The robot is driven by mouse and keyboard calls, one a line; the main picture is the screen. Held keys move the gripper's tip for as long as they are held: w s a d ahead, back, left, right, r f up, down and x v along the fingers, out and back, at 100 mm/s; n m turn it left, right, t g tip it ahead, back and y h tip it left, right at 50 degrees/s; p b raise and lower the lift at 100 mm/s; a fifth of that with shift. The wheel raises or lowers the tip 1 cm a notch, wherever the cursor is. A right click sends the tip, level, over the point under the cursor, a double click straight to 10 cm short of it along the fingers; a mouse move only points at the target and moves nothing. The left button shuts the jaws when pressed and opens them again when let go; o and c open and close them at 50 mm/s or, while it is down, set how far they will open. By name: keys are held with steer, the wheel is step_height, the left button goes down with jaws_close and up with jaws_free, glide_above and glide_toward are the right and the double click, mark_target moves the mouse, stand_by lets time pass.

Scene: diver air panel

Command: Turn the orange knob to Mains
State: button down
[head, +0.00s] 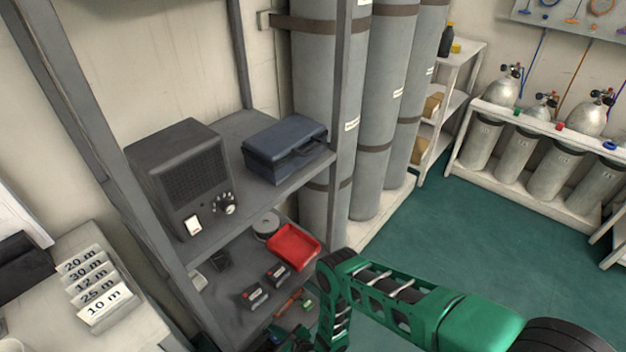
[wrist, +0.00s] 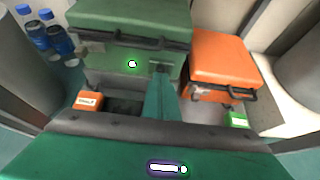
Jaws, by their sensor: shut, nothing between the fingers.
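A pale panel (head: 570,14) is cut off at the top right of the head view, with small coloured knobs or fittings on it. One fitting there looks orange (head: 573,20), but it is too small to tell whether it is the orange knob or how it is set. No Mains label can be read. My gripper (wrist: 163,70) shows in the wrist view as a narrow green form, shut and empty, in front of a green case (wrist: 125,20). In the head view my green arm bends down beside the shelf, far from the panel.
The grey shelf rack (head: 245,120) holds a speaker box (head: 180,170), a blue case (head: 284,145) and a red tray (head: 293,247). Tall grey cylinders (head: 385,100) stand behind. A rack of diving tanks (head: 545,165) stands below the panel. Green floor (head: 450,230) between is clear.

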steer(key=shift+s+d, duration=0.6)
steer(key=shift+d, duration=0.15)
